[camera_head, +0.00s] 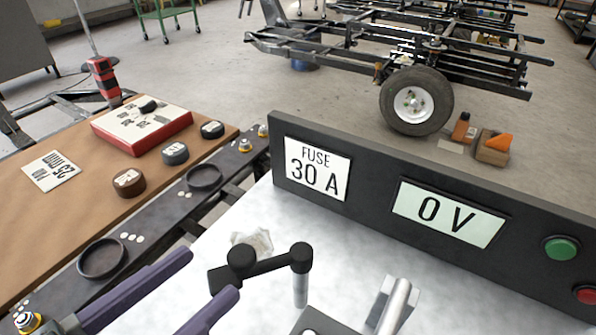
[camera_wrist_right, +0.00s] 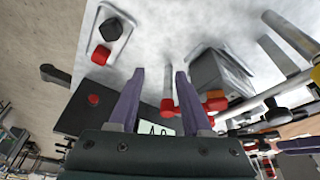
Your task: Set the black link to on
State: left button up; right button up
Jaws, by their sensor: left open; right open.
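The black link (camera_head: 272,265) is a short dark bar with round ends, low in the middle of the head view. Its right end sits at the top of a pale metal post; its left end is beside a black block (camera_head: 223,279). My left gripper (camera_head: 213,272) comes in from the lower left, its purple fingers apart and empty, close to the left end and block. I cannot tell whether a finger touches them. My right gripper (camera_wrist_right: 160,72) shows in the right wrist view, open with nothing between its purple fingers.
A dark panel (camera_head: 371,205) behind the pale worktop bears a "30 A" fuse label, a display (camera_head: 448,213) reading 0 V, a green button (camera_head: 561,249) and a red button (camera_head: 586,295). The brown table (camera_head: 90,215) is left.

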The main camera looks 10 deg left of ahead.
aim_at(257, 266)
pick_arm(q)
jog(key=shift+s+f+t+h+b, duration=0.45)
jog(key=shift+s+f+h, duration=0.1)
jog(key=shift+f, duration=0.1)
jog(key=shift+w+d+r+m, duration=0.15)
jog(key=shift+m, duration=0.15)
jog(key=b+x, duration=0.1)
jog(key=x, duration=0.8)
jog(key=shift+w+d, duration=0.15)
jog(key=shift+w, duration=0.05)
pick_arm(e)
notch_tip(257, 266, down, 3)
jog(key=shift+f, duration=0.15)
pick_arm(q)
jog(key=shift+r, duration=0.1)
grip_shut()
